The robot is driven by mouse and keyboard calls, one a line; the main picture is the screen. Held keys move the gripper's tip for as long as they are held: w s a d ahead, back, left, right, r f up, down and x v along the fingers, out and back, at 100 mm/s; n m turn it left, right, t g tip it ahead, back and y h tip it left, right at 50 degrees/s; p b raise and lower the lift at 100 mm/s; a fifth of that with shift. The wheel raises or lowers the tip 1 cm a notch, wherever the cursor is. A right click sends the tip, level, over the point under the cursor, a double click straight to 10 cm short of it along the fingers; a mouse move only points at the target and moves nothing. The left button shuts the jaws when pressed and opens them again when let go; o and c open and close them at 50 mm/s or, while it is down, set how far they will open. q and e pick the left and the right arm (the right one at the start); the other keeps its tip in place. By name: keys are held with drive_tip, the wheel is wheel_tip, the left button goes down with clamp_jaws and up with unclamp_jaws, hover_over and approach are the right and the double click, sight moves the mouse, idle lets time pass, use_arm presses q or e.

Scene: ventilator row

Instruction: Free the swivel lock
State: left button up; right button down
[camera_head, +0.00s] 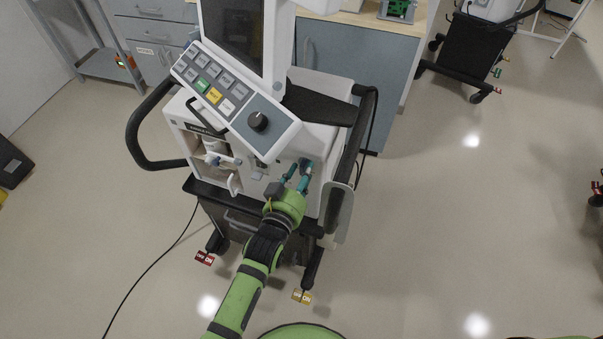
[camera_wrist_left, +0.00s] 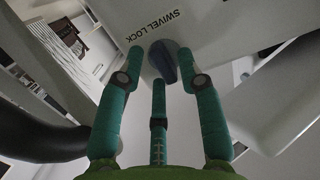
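The swivel lock is a dark blue-grey knob (camera_wrist_left: 164,62) under the printed words "SWIVEL LOCK" on the white ventilator housing (camera_head: 262,170). In the left wrist view it sits between the tips of my teal fingers, its grip part pointing down and right. My left gripper (camera_head: 297,177) is at the front of the ventilator, low on the right, and it also shows in the left wrist view (camera_wrist_left: 163,72). Its fingers are spread, with a gap to the knob on the left; contact on the right cannot be told. In the head view the knob cannot be made out. My right gripper is out of view.
A tilted key panel with a black dial (camera_head: 257,121) overhangs the front. A black handle (camera_head: 146,135) curves out on the left, and a hose hangs on the right. Casters carry a red tag (camera_head: 205,258) and a yellow tag (camera_head: 302,296).

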use_arm(q)
drive_tip(key=shift+s, duration=0.1)
drive_tip(key=v, duration=1.2)
idle(0.4)
